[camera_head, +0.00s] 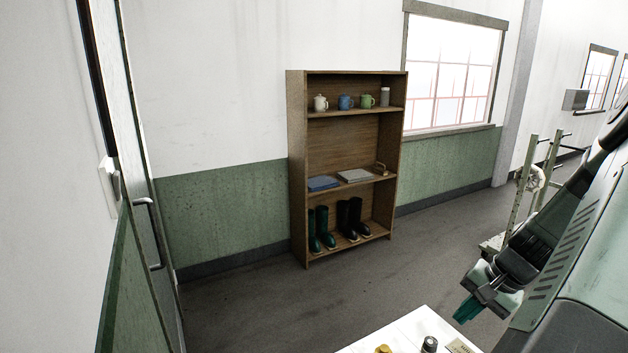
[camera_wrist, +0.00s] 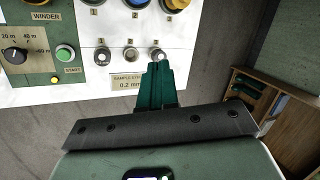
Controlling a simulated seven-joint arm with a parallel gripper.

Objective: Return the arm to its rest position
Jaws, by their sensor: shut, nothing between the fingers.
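My gripper (camera_head: 467,311) shows at the lower right of the head view, with teal fingers pointing down and left. In the wrist view my gripper (camera_wrist: 159,66) has its teal fingers together, with nothing between them. The panel's corner (camera_head: 400,335) also shows at the bottom of the head view, apart from the fingers in the picture.
A wooden shelf (camera_head: 297,165) with mugs, folded cloths and boots stands against the wall. A door (camera_head: 150,240) is at the left. A pale upright frame (camera_head: 520,190) stands behind my arm. The floor (camera_head: 250,310) between shelf and panel is clear.

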